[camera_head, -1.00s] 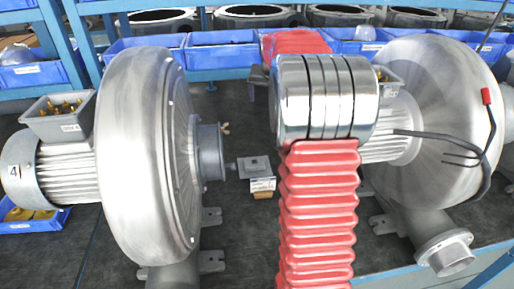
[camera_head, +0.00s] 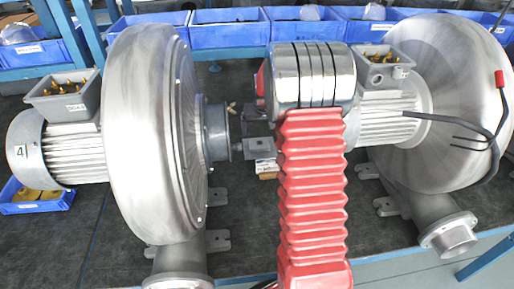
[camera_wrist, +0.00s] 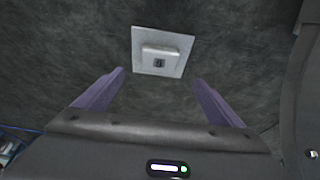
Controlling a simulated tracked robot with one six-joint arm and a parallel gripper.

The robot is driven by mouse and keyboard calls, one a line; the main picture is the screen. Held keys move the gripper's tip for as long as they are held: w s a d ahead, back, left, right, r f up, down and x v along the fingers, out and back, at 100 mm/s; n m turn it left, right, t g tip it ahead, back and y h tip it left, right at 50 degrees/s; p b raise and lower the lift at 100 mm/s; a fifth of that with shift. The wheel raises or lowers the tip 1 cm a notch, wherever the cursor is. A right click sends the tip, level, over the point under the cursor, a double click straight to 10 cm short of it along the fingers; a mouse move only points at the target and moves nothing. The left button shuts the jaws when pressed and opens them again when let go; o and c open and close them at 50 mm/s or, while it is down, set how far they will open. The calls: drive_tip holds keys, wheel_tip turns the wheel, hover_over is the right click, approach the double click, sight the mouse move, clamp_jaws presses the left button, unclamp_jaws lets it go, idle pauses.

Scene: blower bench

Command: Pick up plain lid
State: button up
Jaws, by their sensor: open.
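The plain lid (camera_wrist: 179,64) is a light grey square plate with a raised block and a small dark mark on top. It lies flat on the dark bench mat. In the head view my gripper is mostly hidden behind my arm.
A large blower (camera_head: 142,140) stands left of the lid, its shaft hub (camera_head: 216,132) close by. Another blower (camera_head: 440,105) stands on the right. Blue crates (camera_head: 230,29) line the back.

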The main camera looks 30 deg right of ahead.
hover_over(259, 142)
drive_tip(key=s+a, duration=0.1)
drive_tip(key=s, duration=0.2)
drive_tip(key=shift+w+a+f, duration=0.1)
drive_tip(key=shift+f, duration=1.35)
drive_tip(key=shift+w+a+f, duration=0.1)
drive_tip(key=shift+f, duration=1.3)
drive_tip(key=shift+x, duration=2.6)
drive_tip(key=shift+c, duration=0.6)
drive_tip(key=c, duration=1.1)
drive_tip(key=shift+r, duration=0.15)
drive_tip(key=shift+c, duration=0.2)
wheel_tip(259, 142, up, 10)
